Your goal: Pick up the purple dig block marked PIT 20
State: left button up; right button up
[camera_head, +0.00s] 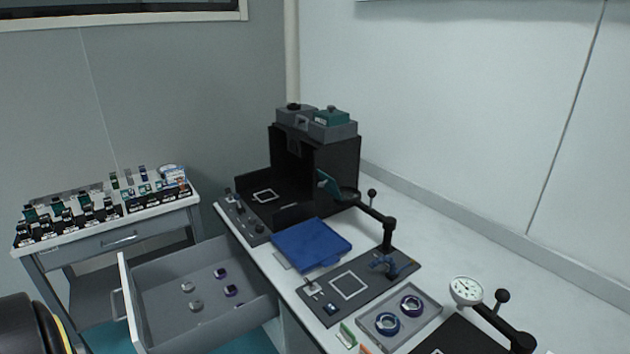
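An open drawer (165,283) holds several small blocks. Two of them look dark purple: one toward the back (221,273) and one nearer the front right (231,290). Two grey blocks (188,286) lie to their left. The labels are too small to read, so I cannot tell which block, if any, is marked PIT 20. Neither of my grippers is in view.
The drawer's front panel (128,305) stands out from the bench.

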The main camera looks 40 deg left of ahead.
aim_at(230, 290)
jog(key=u, duration=0.55)
jog(key=k, duration=0.6)
jog(key=u, duration=1.55)
jog(key=i, duration=1.6)
jog(key=z, duration=0.65)
